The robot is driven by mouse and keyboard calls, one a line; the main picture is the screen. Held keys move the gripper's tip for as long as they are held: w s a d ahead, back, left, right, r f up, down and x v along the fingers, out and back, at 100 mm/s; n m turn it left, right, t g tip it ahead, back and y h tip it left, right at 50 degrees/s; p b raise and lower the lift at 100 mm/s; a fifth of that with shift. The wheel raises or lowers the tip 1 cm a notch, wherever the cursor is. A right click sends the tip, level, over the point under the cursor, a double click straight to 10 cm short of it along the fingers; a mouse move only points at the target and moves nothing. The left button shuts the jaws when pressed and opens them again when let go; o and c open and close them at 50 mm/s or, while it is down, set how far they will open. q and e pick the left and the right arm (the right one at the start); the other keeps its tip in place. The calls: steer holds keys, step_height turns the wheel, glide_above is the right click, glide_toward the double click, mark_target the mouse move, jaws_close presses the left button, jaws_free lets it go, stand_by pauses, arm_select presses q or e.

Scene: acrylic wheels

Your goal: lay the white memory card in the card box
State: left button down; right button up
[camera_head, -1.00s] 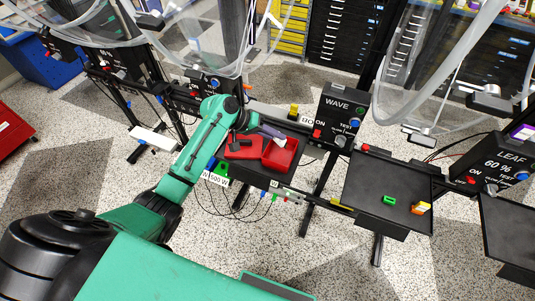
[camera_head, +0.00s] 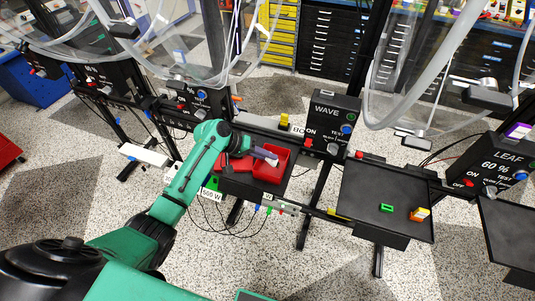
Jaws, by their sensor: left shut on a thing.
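The open red card box (camera_head: 279,160) sits on a small black table (camera_head: 243,186). Its red lid part (camera_head: 237,164) lies to its left, partly behind my arm. My left gripper (camera_head: 262,153) comes in from the left and hangs over the left part of the open box. It is shut on a small pale piece, which I take for the white memory card (camera_head: 271,160). The card's outline is too small to make out clearly, and I cannot tell whether it touches the box. My right gripper is out of view.
The WAVE control box (camera_head: 333,122) stands just right of the card box, on a post. Another black tray (camera_head: 372,190) to the right holds a green piece (camera_head: 387,208) and an orange-yellow block (camera_head: 419,214). Clear tubes hang above.

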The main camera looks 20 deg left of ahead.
arm_select(q)
step_height(320, 180, down, 2)
steer(key=shift+s+f+b, duration=0.1)
steer(key=shift+b, duration=0.45)
steer(key=shift+f+b, duration=0.9)
steer(key=shift+f, duration=0.4)
steer(key=c, duration=0.8)
jaws_free()
steer(key=b+v, duration=0.1)
steer(key=v, duration=1.3)
steer(key=shift+a+r, duration=0.15)
steer(key=shift+r, duration=0.15)
